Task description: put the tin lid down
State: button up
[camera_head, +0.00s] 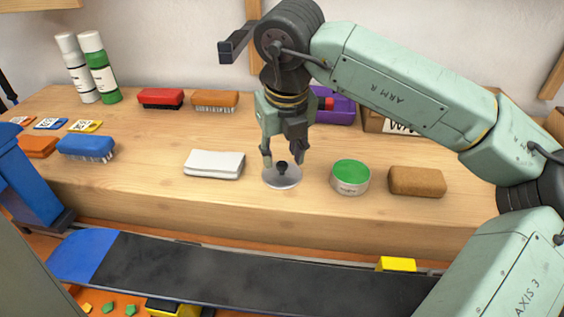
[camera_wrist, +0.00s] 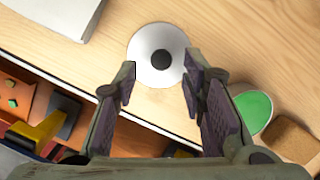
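The tin lid is a pale silver disc (camera_head: 283,182) with a black knob, and it appears to lie flat on the wooden bench, knob up. In the wrist view the lid (camera_wrist: 143,43) shows just beyond my fingertips, with its knob between their lines. My gripper (camera_head: 283,161) points down over the lid, its two fingers spread to either side of the knob with clear gaps. In the wrist view my gripper (camera_wrist: 160,77) is open and empty. A round tin with a green top (camera_head: 351,175) stands just right of the lid.
A white block (camera_head: 214,164) lies left of the lid and a brown block (camera_head: 417,181) lies right of the tin. Brushes (camera_head: 87,147) and two bottles (camera_head: 98,67) stand farther left. The bench's front edge (camera_head: 250,225) drops to a dark belt (camera_head: 240,272).

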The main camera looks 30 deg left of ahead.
aim_at(284, 186)
jog(key=b+v, duration=0.1)
jog(key=v, duration=0.7)
jog(key=shift+r, duration=0.25)
jog(key=shift+s, duration=0.1)
